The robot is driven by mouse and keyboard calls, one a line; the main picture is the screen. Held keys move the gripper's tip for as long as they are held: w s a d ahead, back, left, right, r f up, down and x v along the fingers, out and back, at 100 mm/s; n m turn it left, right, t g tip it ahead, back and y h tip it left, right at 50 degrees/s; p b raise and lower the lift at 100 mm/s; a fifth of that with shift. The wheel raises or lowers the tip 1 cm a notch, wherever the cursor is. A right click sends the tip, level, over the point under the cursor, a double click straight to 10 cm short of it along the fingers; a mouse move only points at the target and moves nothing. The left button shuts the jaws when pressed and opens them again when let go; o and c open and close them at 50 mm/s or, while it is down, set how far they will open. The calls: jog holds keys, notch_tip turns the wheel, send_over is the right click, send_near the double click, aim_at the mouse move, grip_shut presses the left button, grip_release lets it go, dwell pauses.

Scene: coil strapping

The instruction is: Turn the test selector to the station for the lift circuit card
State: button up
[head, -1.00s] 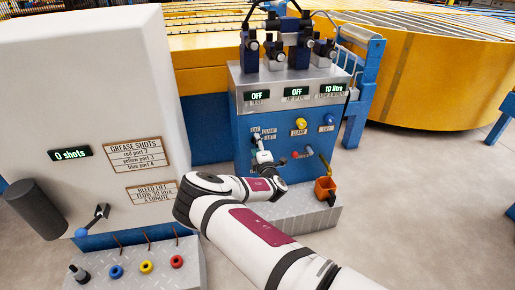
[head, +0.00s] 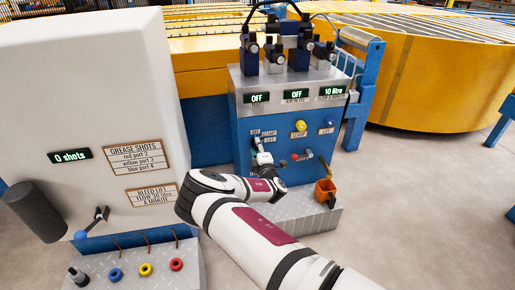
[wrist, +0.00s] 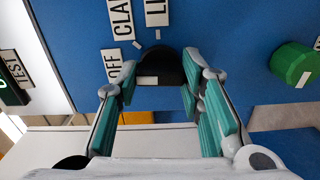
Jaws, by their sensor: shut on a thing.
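The test selector (wrist: 148,66) is a dark round knob with a white mark, on the blue panel front. Station labels OFF (wrist: 112,65), CLAMP (wrist: 121,18) and a partly cut-off LIFT (wrist: 156,12) surround it in the wrist view. My gripper (wrist: 158,80) is shut on the knob, with a teal-padded finger on each side. In the head view my gripper (head: 263,158) hides most of the selector. The TEST display (head: 257,98) reads OFF. The lift circuit card (head: 151,194) on the white cabinet begins BLEED LIFT; its smaller text mentions 30 litre a minute.
A green knob (wrist: 293,63) lies right of the selector in the wrist view.

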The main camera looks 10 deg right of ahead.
jog(key=shift+m+b, duration=0.85)
jog(key=shift+m, duration=7.75)
jog(key=o, duration=1.2)
jog(key=shift+c, duration=0.2)
jog(key=s, duration=1.2)
